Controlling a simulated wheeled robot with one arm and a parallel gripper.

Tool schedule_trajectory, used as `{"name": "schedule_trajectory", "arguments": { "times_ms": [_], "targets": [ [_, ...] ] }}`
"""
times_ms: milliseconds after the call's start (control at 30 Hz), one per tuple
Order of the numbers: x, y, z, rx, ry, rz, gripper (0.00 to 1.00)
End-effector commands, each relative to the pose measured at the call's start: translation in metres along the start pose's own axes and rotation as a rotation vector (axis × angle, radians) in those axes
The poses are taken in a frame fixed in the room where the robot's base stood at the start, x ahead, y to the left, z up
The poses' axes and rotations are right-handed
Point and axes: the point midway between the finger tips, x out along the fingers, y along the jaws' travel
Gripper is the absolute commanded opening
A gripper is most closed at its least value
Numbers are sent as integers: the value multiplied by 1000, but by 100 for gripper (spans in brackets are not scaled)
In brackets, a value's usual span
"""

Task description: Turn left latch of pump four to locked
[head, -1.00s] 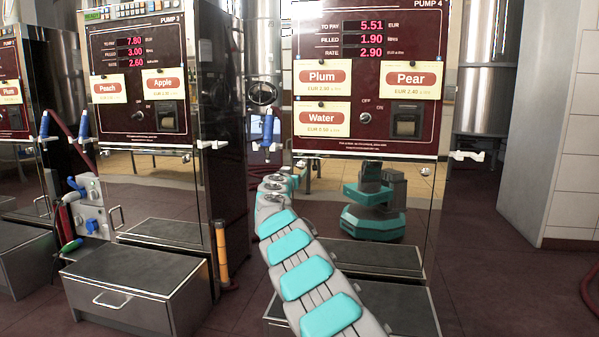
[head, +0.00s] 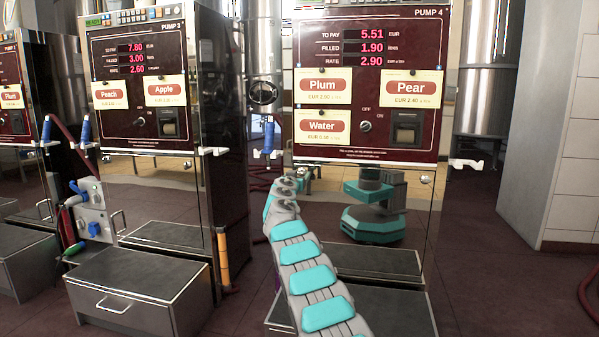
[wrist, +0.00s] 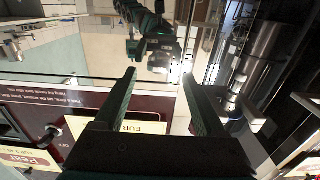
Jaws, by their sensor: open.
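Pump four (head: 372,83) faces me with its dark red panel, and it also shows upside down in the wrist view (wrist: 95,106). A small round metal fitting (head: 301,163) is below the panel's lower left corner, apparently the left latch; its setting is too small to tell. A similar fitting (head: 425,179) is at the right. My gripper (wrist: 163,86) is open and empty, its two dark fingers in front of the panel's lower edge. In the head view my gripper is hidden by my arm. I cannot tell whether the fingers touch anything.
A white holder with a blue nozzle (head: 268,135) hangs left of pump four, close to my arm. Another white holder (head: 465,164) juts out at the right. Pump three (head: 139,85) stands to the left. An off/on knob (head: 366,127) is on the panel.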

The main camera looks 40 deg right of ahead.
Motion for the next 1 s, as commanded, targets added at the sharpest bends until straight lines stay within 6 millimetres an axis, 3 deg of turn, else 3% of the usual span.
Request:
{"name": "schedule_trajectory", "arguments": {
  "times_ms": [267, 633, 1000],
  "targets": [
    [13, 1, 1, -3, -3, 3, 72],
    [15, 1, 3, -5, -2, 4, 72],
    [15, 1, 3, -5, -2, 4, 32]
  ]
}}
